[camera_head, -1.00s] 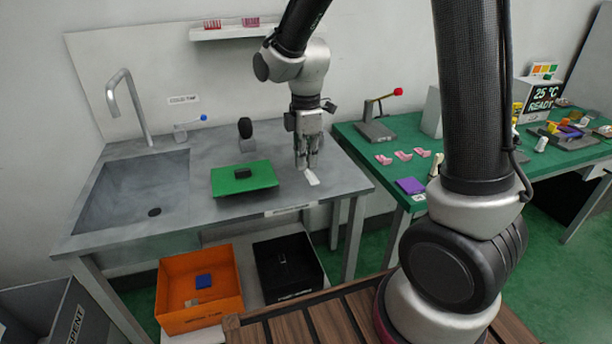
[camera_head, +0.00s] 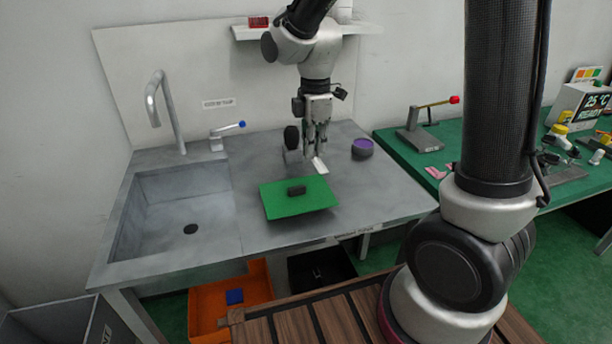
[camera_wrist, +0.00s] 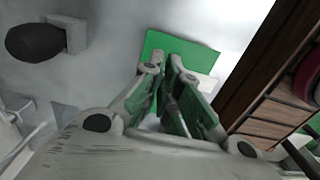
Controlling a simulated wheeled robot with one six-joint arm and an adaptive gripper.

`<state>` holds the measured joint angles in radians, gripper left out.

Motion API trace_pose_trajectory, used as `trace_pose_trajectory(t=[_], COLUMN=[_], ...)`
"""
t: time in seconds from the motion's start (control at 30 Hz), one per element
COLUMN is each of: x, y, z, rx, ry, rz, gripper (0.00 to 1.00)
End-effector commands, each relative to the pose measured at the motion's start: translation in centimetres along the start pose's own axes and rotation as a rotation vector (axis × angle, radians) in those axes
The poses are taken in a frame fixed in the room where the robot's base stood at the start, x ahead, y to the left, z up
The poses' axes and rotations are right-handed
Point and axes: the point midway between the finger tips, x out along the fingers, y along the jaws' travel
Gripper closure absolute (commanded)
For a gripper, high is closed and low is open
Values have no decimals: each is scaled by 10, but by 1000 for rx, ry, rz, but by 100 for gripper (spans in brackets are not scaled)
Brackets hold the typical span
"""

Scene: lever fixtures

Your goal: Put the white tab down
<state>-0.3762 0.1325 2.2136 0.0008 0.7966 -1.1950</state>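The white tab (camera_head: 320,165) is a small pale strip at the fingertips of my gripper (camera_head: 317,152) in the head view. My gripper points down with its fingers close together, and the tab sticks out below them. It is just behind the right part of the green tray (camera_head: 278,207); I cannot tell whether the tab touches the worktop. In the wrist view my gripper's fingers (camera_wrist: 164,68) have green inner faces and point toward the green tray (camera_wrist: 205,58). The tab's hold is not clear there.
The right worktop (camera_head: 390,190) is clear.

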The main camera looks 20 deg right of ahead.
Motion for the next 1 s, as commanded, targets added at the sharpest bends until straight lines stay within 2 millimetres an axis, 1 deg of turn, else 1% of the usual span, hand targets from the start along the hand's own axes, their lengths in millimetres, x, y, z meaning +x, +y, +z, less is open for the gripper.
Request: trace_pose_trajectory(t=[0.03,0.1,0.27,0.4,0.47,0.53,0.87,1.0], x=[11,23,40,61,68,72,75,75], y=[-1,-1,0,0,-1,0,0,0], z=[0,0,0,0,0,0,0,0], rx=[0,0,0,0,0,0,0,0], ry=[-2,-1,-1,-1,-1,0,0,0], rz=[-5,-3,-2,-3,-3,0,0,0], gripper=[100,100,100,100,100,100,100,74])
